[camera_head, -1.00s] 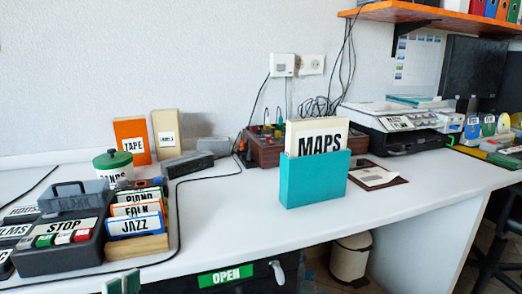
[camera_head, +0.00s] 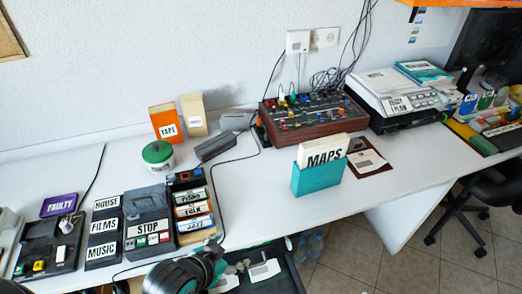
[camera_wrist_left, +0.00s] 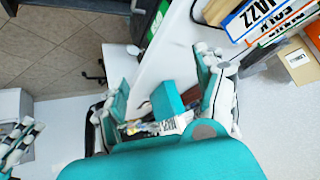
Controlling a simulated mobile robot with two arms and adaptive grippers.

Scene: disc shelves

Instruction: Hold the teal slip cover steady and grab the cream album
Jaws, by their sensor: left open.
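The teal slip cover (camera_head: 317,179) stands upright on the white desk in the head view. The cream album (camera_head: 310,158), lettered MAPS, sits inside it with its top sticking out. My left gripper (camera_head: 246,277) is at the bottom of the head view, open and empty, in front of and left of the cover, apart from it. In the left wrist view its spread fingers (camera_wrist_left: 160,100) frame the teal cover (camera_wrist_left: 167,100), which is farther off. White and black finger parts, seemingly my right gripper (camera_wrist_left: 17,140), show at the left edge there; its opening is unclear.
A brown mixer (camera_head: 313,112) with cables stands behind the cover. A brown mat (camera_head: 368,160) lies right of it. A card box (camera_head: 192,205) and a STOP machine (camera_head: 150,225) are at left.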

